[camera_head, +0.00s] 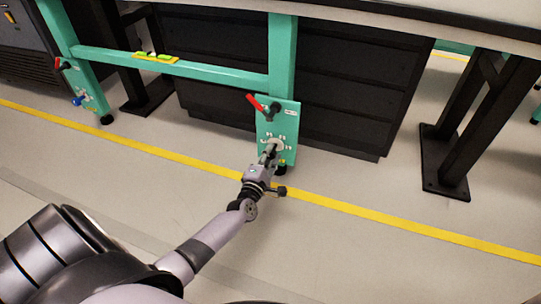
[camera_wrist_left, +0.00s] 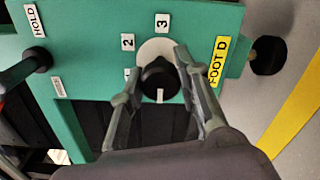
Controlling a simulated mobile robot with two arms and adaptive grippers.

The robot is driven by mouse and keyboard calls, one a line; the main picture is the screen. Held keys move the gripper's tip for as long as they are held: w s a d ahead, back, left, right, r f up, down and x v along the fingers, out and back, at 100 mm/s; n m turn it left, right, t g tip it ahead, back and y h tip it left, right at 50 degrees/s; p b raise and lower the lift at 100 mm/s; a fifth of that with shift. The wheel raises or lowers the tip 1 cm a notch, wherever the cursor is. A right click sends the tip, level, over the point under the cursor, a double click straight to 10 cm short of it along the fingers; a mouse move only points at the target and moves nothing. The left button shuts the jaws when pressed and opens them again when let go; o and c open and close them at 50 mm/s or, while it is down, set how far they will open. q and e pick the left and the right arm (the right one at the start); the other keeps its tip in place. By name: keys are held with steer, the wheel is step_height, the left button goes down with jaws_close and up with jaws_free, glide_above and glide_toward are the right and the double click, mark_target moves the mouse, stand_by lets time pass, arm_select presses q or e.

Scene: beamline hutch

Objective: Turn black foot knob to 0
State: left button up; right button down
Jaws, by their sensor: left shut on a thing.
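The black foot knob (camera_wrist_left: 160,77) sits on a pale round plate (camera_wrist_left: 153,47) on the green foot panel (camera_head: 263,124). Its white mark points down in the left wrist view. Labels 2 (camera_wrist_left: 127,42) and 3 (camera_wrist_left: 162,21) show above it; a label at its left is partly hidden by a finger, and I cannot see a 0. A yellow "FOOT D" label (camera_wrist_left: 219,60) is to the right. My left gripper (camera_head: 269,151) reaches the panel, and in the left wrist view its fingers (camera_wrist_left: 157,82) close on the knob from both sides. My right gripper is out of view.
A red-handled lever (camera_head: 263,105) sticks out above the knob. A black levelling foot (camera_wrist_left: 268,55) is below the panel. A green crossbar (camera_head: 190,68) carries a yellow-green level (camera_head: 155,57). Black drawers (camera_head: 345,100) stand behind. The floor in front, with a yellow line (camera_head: 400,224), is clear.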

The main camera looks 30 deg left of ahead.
arm_select(q)
steer(key=o, duration=1.2)
